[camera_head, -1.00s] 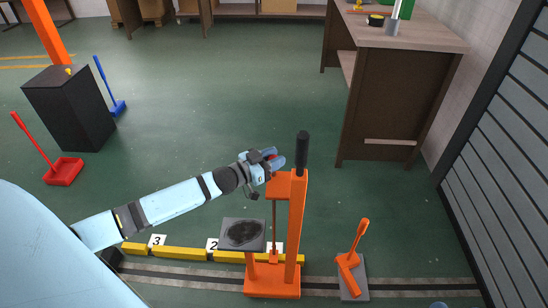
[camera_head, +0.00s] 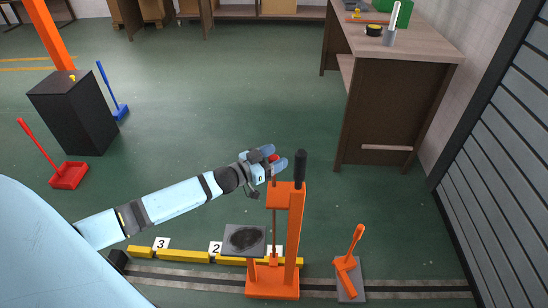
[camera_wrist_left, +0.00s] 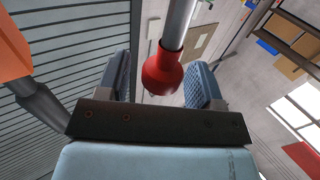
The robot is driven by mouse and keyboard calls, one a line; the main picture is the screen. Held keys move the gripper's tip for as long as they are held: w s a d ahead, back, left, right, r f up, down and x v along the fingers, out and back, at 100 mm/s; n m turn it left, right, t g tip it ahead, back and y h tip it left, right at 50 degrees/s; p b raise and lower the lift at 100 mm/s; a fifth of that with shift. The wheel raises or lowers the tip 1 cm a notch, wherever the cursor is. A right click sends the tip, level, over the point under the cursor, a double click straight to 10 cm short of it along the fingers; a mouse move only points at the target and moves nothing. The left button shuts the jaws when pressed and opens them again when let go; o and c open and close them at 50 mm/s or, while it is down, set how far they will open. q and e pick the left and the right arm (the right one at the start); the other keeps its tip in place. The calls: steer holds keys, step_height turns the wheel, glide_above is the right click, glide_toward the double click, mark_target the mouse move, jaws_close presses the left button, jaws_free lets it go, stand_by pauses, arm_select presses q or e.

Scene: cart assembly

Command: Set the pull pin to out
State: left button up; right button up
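The pull pin has a red knob (camera_head: 272,157) above the orange bracket (camera_head: 284,193) of the upright orange stand. A length of its rod shows between knob and bracket. In the left wrist view the red knob (camera_wrist_left: 162,72) and its grey shaft (camera_wrist_left: 180,22) lie between the two blue fingers, close to the right one. My left gripper (camera_head: 275,160) is around the knob and moves with it, so it appears shut on it; finger contact is partly hidden. My right gripper is in neither view.
The stand has a black handle (camera_head: 300,166) on top, close to my fingers. A dark plate (camera_head: 244,240) is beside it. An orange lever (camera_head: 350,262) is to the right. A brown workbench (camera_head: 400,115) stands behind right. The floor between is clear.

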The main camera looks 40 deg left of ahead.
arm_select(q)
steer(key=shift+s, duration=0.1)
steer(key=shift+s+a+f, duration=0.1)
steer(key=shift+s+a, duration=0.05)
steer(key=shift+s, duration=0.05)
steer(key=p+v, duration=0.2)
steer(key=v, duration=1.1)
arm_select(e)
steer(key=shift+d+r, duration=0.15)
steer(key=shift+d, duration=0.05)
arm_select(q)
steer(key=shift+s, duration=0.1)
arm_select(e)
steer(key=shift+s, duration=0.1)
